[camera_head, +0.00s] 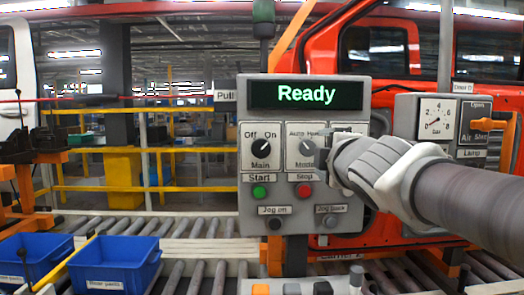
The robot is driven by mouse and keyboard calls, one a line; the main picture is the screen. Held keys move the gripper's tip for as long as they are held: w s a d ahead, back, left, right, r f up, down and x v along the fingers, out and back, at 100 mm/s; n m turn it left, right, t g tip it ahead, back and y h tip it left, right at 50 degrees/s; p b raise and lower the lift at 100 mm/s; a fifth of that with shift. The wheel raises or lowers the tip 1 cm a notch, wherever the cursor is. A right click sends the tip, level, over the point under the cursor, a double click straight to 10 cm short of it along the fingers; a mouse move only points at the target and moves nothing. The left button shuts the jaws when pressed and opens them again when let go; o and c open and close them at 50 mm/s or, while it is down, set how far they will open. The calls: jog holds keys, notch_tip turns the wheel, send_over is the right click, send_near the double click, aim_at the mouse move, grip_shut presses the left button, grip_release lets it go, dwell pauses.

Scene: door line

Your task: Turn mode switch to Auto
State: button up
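The control panel (260,215) stands in the middle, with a display (306,95) reading "Ready" in green. The mode switch (307,148) is a round knob under a label reading "Auto" and a partly hidden second word. My arm comes in from the right, and my gripper (325,160) is at the right side of this knob, covering part of its plate. Whether the fingers touch the knob or are closed on it is not clear. The main switch (261,147), marked Off and On, sits to the left of the mode switch.
Below the switches are a green Start button (259,192), a red Stop button (304,190) and jog buttons (275,223). A gauge box (433,125) stands to the right. Blue bins (115,265) rest at the lower left by a roller conveyor. A red car body (400,50) is behind.

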jog(key=s, duration=0.6)
jog(key=shift+r+p, duration=0.2)
jog(key=shift+p, duration=0.15)
jog(key=s+f+m+g+p, duration=1)
jog(key=s+f+m+g, duration=0.1)
jog(key=s+f+m, duration=0.5)
jog(key=shift+s+m+p, duration=0.4)
jog(key=shift+s+m, duration=0.2)
jog(key=shift+s, duration=0.15)
